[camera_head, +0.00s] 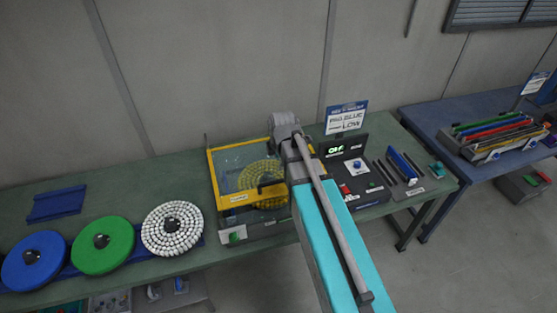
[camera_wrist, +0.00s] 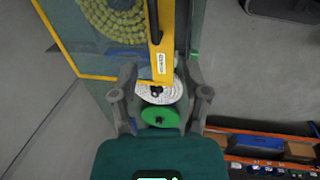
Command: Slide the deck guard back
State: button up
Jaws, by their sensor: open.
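The deck guard (camera_head: 211,175) is a yellow frame with a clear pane over the deck in the head view. A yellow reel (camera_head: 247,180) shows through the pane. A dark handle (camera_head: 270,184) sits on the guard's front right part. In the wrist view the guard's yellow rail (camera_wrist: 166,45) and dark handle (camera_wrist: 154,20) lie ahead of my gripper (camera_wrist: 162,72). My gripper is open, its fingers on either side of the rail's near end. I cannot tell whether they touch it. In the head view my arm hides the gripper's tips.
White (camera_head: 172,229), green (camera_head: 103,245) and blue (camera_head: 35,260) reels lie left of the deck. A control box (camera_head: 352,178) with a lit display stands right, beside tools and a sign (camera_head: 346,117). A blue table (camera_head: 440,115) holds a tray of coloured bars at far right.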

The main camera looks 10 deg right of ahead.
aim_at(275, 182)
dwell(0.4)
jog(key=shift+w+a+f+b, duration=0.2)
jog(key=shift+w+f+b, duration=0.65)
jog(key=shift+f+b, duration=0.25)
jog(key=shift+r, duration=0.1)
jog(key=shift+f, duration=0.2)
jog(key=w+f+b, duration=0.1)
jog(key=f+b, duration=0.7)
jog(key=b, duration=0.1)
jog(key=w+f+b, duration=0.1)
jog(key=f+b, duration=0.3)
jog(key=f, duration=0.1)
jog(key=shift+w+a+f, duration=0.1)
jog(key=shift+w, duration=0.2)
jog(key=shift+c, duration=0.3)
grip_shut()
